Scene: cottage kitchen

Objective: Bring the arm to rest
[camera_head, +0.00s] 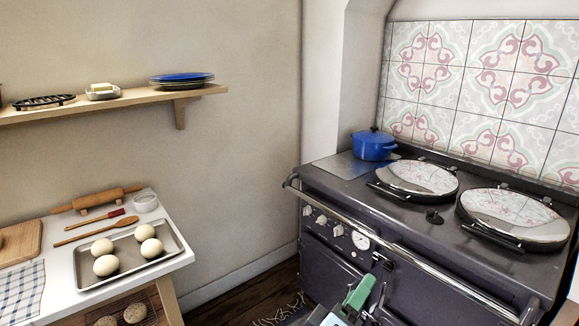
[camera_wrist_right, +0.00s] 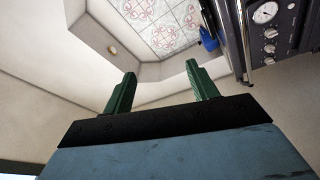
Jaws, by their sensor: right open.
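My right gripper (camera_head: 362,297) shows at the bottom of the head view, in front of the dark range cooker (camera_head: 330,250). Only its green fingers and part of its body are in the picture. In the right wrist view the two green fingers (camera_wrist_right: 159,92) stand apart with nothing between them. The gripper is open and empty. The cooker's dial and knobs show at the upper right of the wrist view. My left gripper is not in view.
A white table (camera_head: 62,270) at the left holds a baking tray (camera_head: 126,265) with several pale dough balls, a rolling pin (camera_head: 98,200) and a wooden spoon (camera_head: 97,231). A blue pot (camera_head: 373,146) stands on the cooker. A wall shelf (camera_head: 130,99) holds plates. Floor shows between table and cooker.

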